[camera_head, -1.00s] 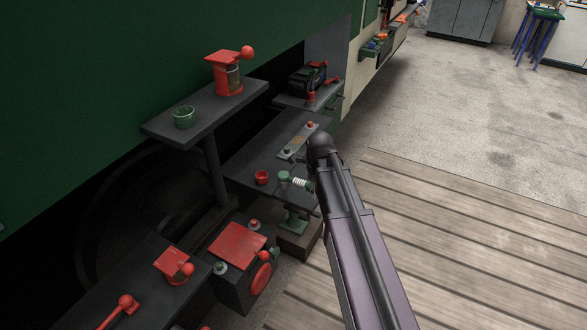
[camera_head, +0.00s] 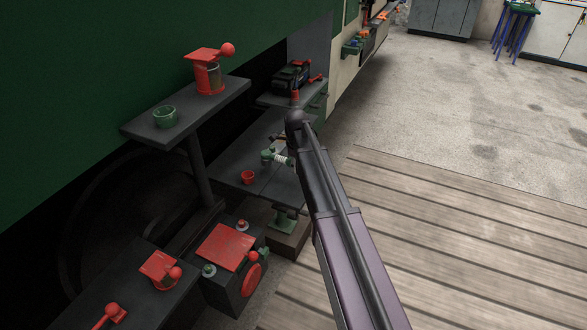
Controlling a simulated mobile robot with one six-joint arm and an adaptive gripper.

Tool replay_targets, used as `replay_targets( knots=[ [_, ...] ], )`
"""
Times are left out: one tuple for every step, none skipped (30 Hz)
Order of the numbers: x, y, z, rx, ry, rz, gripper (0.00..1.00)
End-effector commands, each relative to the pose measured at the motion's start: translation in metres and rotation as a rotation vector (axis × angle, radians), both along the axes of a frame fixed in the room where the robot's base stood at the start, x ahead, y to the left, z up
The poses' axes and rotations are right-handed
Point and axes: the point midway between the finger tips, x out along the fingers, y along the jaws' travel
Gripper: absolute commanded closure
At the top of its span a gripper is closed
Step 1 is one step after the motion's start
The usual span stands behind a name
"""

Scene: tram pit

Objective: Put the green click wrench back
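A small green part with a white ribbed section (camera_head: 280,159) shows just left of my arm, over the dark middle shelf (camera_head: 232,172). It may be the green click wrench, but its far end is hidden behind my arm and I cannot tell for sure. I cannot tell whether it touches the shelf. My arm reaches in from the lower right, and its dark upper joint covers the right part of this shelf.
A small red cup (camera_head: 248,177) stands on the middle shelf. A green cup (camera_head: 165,117) and a red-topped device (camera_head: 209,72) stand on the higher shelf. A red-lidded box (camera_head: 226,246) is below. Open floor (camera_head: 450,120) lies to the right.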

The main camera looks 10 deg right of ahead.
Motion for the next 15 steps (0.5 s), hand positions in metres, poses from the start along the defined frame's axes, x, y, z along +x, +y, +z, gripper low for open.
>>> replay_targets(
  knots=[
    [0.000,0.000,0.000,0.000,0.000,0.000,1.00],
    [0.000,0.000,0.000,0.000,0.000,0.000,1.00],
    [0.000,0.000,0.000,0.000,0.000,0.000,1.00],
    [0.000,0.000,0.000,0.000,0.000,0.000,1.00],
    [0.000,0.000,0.000,0.000,0.000,0.000,1.00],
    [0.000,0.001,0.000,0.000,0.000,0.001,1.00],
    [0.001,0.000,0.000,0.000,0.000,0.001,1.00],
    [0.002,0.001,0.000,0.000,0.000,0.001,1.00],
    [0.004,0.001,0.000,0.000,0.000,0.001,1.00],
    [0.007,0.001,-0.001,0.000,0.000,0.001,1.00],
    [0.010,0.001,-0.001,0.000,0.000,0.001,1.00],
    [0.014,0.001,-0.001,0.000,0.000,0.001,1.00],
    [0.018,0.001,-0.002,0.000,0.000,0.001,1.00],
    [0.023,0.001,-0.002,0.000,0.000,0.001,1.00],
    [0.029,0.001,-0.003,0.000,0.000,0.001,1.00]
  ],
)
